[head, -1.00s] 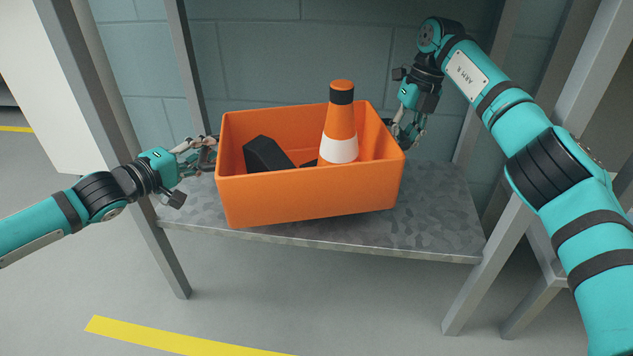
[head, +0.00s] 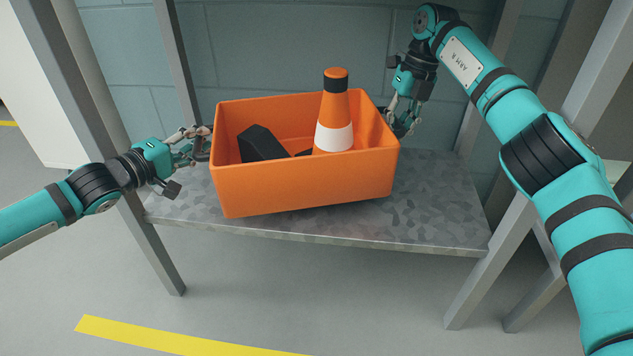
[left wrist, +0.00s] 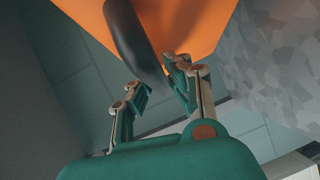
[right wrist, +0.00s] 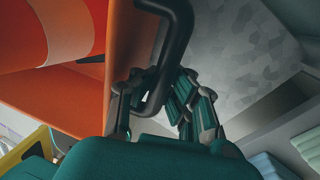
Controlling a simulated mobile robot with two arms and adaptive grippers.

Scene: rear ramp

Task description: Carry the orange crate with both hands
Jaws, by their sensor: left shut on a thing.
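The orange crate (head: 310,190) is over the grey shelf, turned at an angle, its left front corner near the shelf's front edge. I cannot tell whether its base touches the shelf. My left gripper (head: 198,146) is at the crate's left end, shut on the dark left handle (left wrist: 126,35). My right gripper (head: 402,122) is at the right end, its fingers on either side of the black right handle (right wrist: 178,45); whether they grip it is unclear.
The metal shelf (head: 430,205) has bare room right of the crate. Grey posts (head: 487,262) stand at its corners, close to my arms. A block wall (head: 270,60) is behind. A yellow line (head: 170,335) marks the floor in front.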

